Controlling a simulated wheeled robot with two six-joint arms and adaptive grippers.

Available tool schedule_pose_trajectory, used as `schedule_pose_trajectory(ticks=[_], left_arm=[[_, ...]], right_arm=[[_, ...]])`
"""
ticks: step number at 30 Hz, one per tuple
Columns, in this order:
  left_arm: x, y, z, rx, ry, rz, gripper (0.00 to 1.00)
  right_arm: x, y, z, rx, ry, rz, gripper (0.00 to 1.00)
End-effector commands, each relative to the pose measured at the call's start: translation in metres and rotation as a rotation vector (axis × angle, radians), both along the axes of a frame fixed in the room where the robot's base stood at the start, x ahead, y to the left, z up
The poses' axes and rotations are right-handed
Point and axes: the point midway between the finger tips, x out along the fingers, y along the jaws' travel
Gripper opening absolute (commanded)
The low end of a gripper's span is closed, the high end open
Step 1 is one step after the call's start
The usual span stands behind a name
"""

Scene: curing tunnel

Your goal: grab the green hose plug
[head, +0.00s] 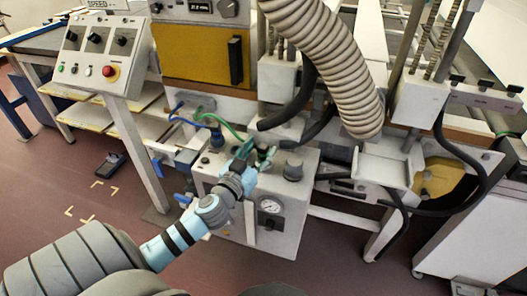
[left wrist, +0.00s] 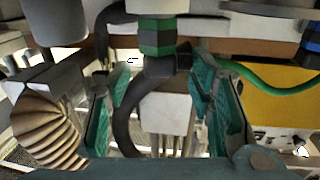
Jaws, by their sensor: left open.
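The green hose plug (left wrist: 157,37) shows in the left wrist view as an upright fitting with green bands and a dark lower part, at upper middle. A thin green hose (left wrist: 275,85) runs off to the right at its level; the exact join is partly hidden by a finger. My left gripper (left wrist: 159,95) is open, its teal fingers on either side of the plug's line, with the green bands beyond the tips. No contact is clear. In the head view my left gripper (head: 256,158) is at the white pump box, covering most of the plug. My right gripper is not in view.
A blue plug (head: 216,138) with a blue hose stands close by, left of the gripper. A thick black hose (left wrist: 128,118) curves between and behind the fingers. A ribbed duct (head: 325,60) hangs above right. A control panel (head: 97,55) stands at left.

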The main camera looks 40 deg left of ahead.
Motion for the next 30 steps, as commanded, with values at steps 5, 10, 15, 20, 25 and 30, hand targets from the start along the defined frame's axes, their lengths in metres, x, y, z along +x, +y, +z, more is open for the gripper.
schedule_pose_trajectory(ticks=[5, 10, 15, 20, 25, 30], left_arm=[[0.021, 0.004, 0.001, -0.001, 0.001, -0.001, 0.48], [0.021, 0.004, 0.0, 0.001, 0.001, -0.001, 0.47], [0.021, 0.004, 0.0, 0.001, 0.001, -0.002, 0.2], [0.021, 0.004, 0.0, 0.001, 0.002, -0.002, 0.0], [0.021, 0.004, 0.0, 0.001, 0.001, -0.002, 0.0], [0.021, 0.004, 0.009, 0.002, 0.0, -0.002, 0.0]], right_arm=[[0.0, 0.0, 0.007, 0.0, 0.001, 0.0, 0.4], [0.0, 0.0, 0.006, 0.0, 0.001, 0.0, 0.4], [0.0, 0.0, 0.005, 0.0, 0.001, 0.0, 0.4], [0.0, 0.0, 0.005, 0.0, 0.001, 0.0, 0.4], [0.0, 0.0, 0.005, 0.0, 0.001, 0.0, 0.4], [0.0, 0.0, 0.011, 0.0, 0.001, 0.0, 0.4]])
